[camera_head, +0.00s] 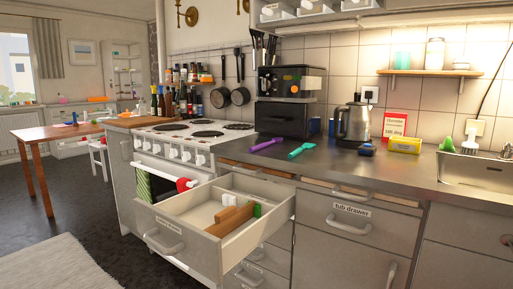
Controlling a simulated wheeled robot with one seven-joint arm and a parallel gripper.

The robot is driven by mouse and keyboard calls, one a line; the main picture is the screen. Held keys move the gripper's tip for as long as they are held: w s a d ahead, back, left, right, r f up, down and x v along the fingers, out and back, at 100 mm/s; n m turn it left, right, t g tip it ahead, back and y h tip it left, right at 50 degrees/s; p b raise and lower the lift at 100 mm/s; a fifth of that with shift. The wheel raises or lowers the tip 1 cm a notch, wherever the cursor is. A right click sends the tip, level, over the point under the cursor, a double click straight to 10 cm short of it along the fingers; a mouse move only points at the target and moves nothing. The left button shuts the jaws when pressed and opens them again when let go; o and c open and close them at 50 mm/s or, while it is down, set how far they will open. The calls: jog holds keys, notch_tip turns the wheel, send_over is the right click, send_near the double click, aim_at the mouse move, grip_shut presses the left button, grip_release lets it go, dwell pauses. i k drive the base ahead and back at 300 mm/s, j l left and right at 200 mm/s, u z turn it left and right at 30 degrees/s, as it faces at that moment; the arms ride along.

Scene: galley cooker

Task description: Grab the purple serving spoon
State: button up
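The purple serving spoon (266,144) lies flat on the dark grey countertop (345,165), near its front left part, just right of the cooker. A teal utensil (301,149) of similar shape lies to its right, a small gap apart. Nothing covers the purple spoon. My gripper is not in view.
An open drawer (178,222) juts out below the counter in front of the spoons, with a brown wooden piece (232,218) inside. Behind stand a black appliance (284,119) and a metal kettle (353,124). The cooker (184,146) is left.

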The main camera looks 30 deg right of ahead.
aim_at(275, 140)
jog(key=z, duration=1.2)
